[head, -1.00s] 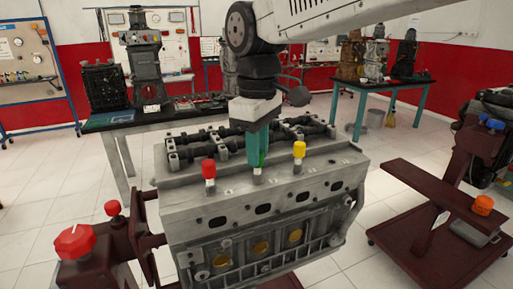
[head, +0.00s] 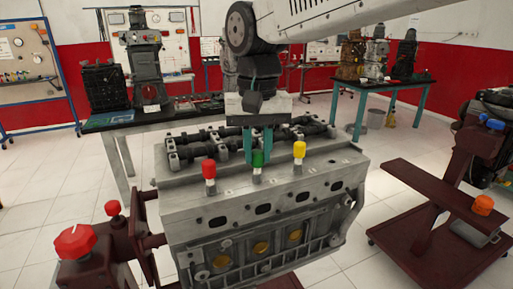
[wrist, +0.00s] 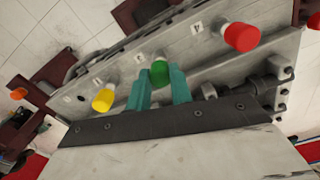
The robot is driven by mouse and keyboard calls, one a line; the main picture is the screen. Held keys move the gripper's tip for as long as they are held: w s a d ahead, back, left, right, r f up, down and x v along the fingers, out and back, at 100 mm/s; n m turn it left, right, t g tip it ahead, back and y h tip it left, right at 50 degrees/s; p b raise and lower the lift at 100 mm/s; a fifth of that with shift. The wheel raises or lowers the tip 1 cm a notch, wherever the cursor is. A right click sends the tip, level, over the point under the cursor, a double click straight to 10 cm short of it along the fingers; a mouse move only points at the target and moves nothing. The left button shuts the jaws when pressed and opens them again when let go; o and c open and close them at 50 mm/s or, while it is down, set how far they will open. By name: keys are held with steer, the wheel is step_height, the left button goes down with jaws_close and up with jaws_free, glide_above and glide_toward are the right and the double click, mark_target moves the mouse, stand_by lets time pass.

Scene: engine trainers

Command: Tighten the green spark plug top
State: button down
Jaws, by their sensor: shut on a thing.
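The green spark plug top (head: 257,158) stands upright on the engine head, between a red top (head: 209,168) on the left and a yellow top (head: 299,149) on the right. My gripper (head: 258,158) points down over it with teal fingers, one on each side, and is shut on the green top. In the wrist view the green top (wrist: 159,73) sits between the fingertips, with the yellow top (wrist: 103,100) to the left and the red top (wrist: 240,37) to the right. The threads under the green top are hidden.
The engine block (head: 265,205) rests on a dark red stand with a red knob (head: 75,242). Black camshafts (head: 195,143) lie behind the plugs. A dark red cart (head: 435,205) stands at right, and a bench (head: 110,122) stands behind.

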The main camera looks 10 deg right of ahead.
mark_target(258, 152)
steer(key=m, duration=0.4)
steer(key=shift+m, duration=2)
steer(key=c, duration=1.2)
jaws_free()
steer(key=shift+c, duration=0.2)
steer(key=shift+r, duration=0.1)
step_height(258, 152, up, 8)
steer(key=shift+f, duration=0.15)
